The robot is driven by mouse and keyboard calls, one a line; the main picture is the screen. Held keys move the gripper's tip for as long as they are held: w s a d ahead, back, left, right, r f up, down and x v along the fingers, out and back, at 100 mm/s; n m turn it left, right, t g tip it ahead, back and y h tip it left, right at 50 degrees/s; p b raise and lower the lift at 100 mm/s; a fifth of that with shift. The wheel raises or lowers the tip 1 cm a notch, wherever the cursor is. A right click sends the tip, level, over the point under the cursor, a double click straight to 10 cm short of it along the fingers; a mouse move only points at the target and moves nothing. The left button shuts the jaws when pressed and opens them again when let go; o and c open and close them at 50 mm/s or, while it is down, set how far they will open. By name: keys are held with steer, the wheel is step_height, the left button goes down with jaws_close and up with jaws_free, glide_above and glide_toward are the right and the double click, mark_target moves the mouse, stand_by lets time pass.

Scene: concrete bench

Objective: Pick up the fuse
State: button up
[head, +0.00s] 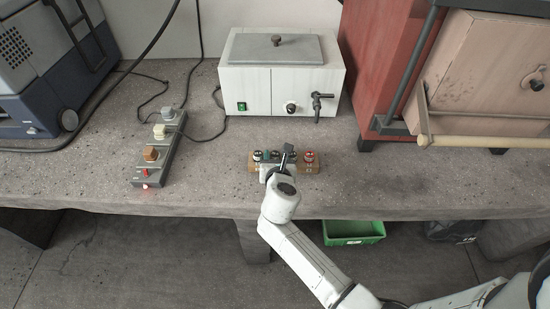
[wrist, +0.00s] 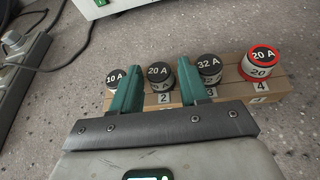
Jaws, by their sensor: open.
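Several round fuses with dark tops stand upright in a wooden block (wrist: 287,84) with numbered places. In the head view my gripper (head: 284,157) hides the middle of the block (head: 313,169).
A power strip (head: 160,150) with plugs lies to the left. A white bath unit (head: 280,75) stands behind the block. A red cabinet (head: 380,60) is at the back right. The bench front edge is close in front; a green bin (head: 353,233) is below.

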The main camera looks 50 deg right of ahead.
steer(key=c, duration=0.7)
steer(key=shift+c, duration=0.2)
